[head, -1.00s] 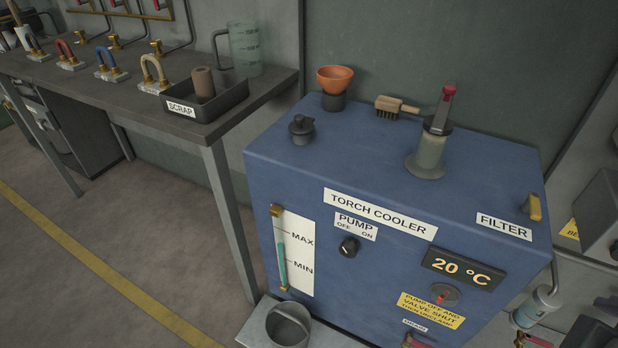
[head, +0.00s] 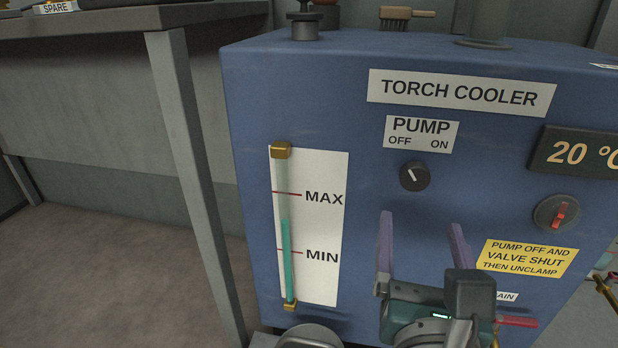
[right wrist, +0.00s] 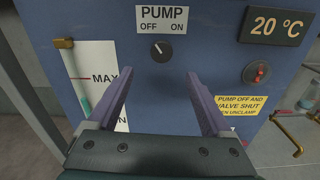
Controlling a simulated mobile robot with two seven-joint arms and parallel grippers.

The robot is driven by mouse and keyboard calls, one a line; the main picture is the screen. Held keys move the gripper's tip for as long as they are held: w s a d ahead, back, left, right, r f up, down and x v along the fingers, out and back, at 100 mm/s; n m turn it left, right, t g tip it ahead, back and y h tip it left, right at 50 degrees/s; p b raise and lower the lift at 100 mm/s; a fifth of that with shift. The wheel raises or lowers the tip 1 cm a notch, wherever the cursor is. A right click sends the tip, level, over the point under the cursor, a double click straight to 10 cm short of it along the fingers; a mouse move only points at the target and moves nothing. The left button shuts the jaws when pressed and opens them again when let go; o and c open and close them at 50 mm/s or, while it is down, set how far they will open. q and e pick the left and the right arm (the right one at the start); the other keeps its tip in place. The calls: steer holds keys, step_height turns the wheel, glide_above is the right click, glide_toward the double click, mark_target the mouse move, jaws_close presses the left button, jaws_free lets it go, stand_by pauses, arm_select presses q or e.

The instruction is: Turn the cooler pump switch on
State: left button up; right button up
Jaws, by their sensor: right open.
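The pump switch (head: 415,176) is a round black knob on the blue torch cooler's front, under the PUMP label (head: 421,134) with OFF at left and ON at right. Its white pointer line tilts up to the left, toward OFF. The knob also shows in the right wrist view (right wrist: 161,51), ahead of the fingers. My right gripper (head: 422,232) is open and empty, its two purple fingers apart, in front of the cooler (head: 250,120) and lower than the knob in the picture. It does not touch the knob. My left gripper is not in view.
A level gauge (head: 287,230) marked MAX and MIN is left of the knob. A bench leg (head: 195,180) is at the left.

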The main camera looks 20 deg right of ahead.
mark_target(415, 180)
steer(key=b+x, duration=0.2)
steer(key=x, duration=0.7)
steer(key=shift+w+d, duration=0.35)
steer(key=shift+c, duration=0.2)
steer(key=c, duration=0.3)
jaws_close()
